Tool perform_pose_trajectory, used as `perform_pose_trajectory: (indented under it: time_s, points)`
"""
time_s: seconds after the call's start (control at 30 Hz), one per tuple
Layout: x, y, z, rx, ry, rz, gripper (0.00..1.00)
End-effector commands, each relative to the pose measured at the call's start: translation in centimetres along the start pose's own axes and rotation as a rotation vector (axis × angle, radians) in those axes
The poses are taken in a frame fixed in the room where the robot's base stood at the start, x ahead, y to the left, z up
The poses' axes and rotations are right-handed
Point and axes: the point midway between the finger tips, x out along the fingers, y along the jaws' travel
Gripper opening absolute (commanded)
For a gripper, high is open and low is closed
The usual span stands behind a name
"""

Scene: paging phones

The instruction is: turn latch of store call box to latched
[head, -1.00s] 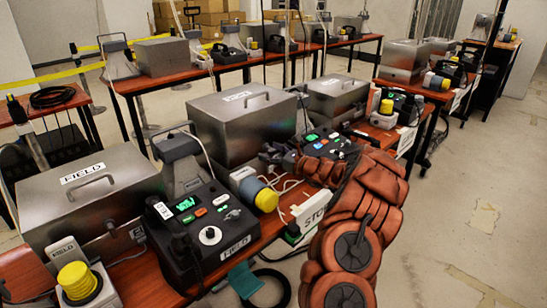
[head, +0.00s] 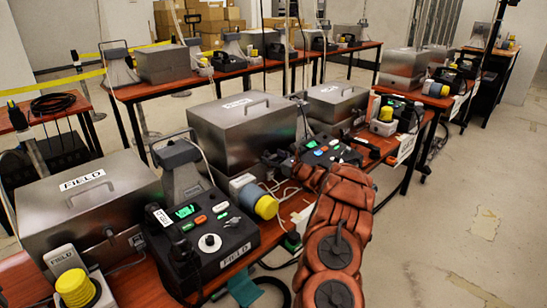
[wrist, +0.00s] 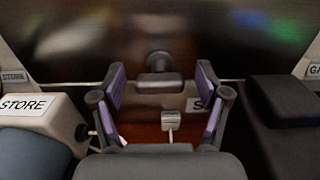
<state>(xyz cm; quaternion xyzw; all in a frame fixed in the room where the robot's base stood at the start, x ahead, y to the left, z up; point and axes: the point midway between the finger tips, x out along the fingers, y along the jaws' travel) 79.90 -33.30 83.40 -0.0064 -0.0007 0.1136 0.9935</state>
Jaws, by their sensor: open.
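The store call box is a grey metal box (head: 243,130) with a handle on its lid, in the middle of the near table. Its front face fills the top of the wrist view as a dark, blurred metal surface (wrist: 190,45). A latch (wrist: 158,84), a round knob with a wide grey tab below it, is on that face. My gripper (wrist: 160,72) is open, its purple-padded fingers to the left and right of the latch, with visible gaps. In the head view my gripper (head: 280,160) is small and dark by the box's front, and the latch cannot be made out.
A white block labelled STORE (wrist: 30,108) is left of my gripper, and a black device (wrist: 283,105) is close on its right. A small grey block (wrist: 171,118) lies below the latch. A FIELD console (head: 200,235) stands at the near left. The floor at right is clear.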

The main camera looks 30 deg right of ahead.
Motion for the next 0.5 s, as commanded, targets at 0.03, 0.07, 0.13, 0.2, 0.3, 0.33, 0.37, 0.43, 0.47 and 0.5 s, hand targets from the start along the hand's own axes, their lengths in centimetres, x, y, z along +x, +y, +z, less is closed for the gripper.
perform_pose_trajectory:
  time_s: [0.03, 0.07, 0.13, 0.2, 0.3, 0.33, 0.37, 0.43, 0.47, 0.5]
  points:
    - [0.15, 0.03, -0.01, 0.0, 0.0, 0.001, 0.75]
    - [0.2, 0.04, -0.01, 0.001, 0.0, 0.001, 0.75]
    - [0.25, 0.04, -0.02, 0.001, 0.0, 0.0, 0.75]
    - [0.24, 0.05, -0.02, 0.001, 0.0, 0.001, 0.75]
    - [0.23, 0.04, -0.03, 0.001, 0.0, 0.001, 0.75]
    - [0.23, 0.04, -0.04, 0.001, 0.0, 0.001, 0.72]
    - [0.23, 0.04, -0.04, 0.001, 0.0, 0.001, 0.69]
    - [0.22, 0.04, -0.02, 0.001, 0.0, 0.001, 0.61]
    - [0.22, 0.04, -0.02, 0.0, 0.0, 0.001, 0.58]
    - [0.22, 0.04, -0.04, 0.001, 0.0, 0.001, 0.54]
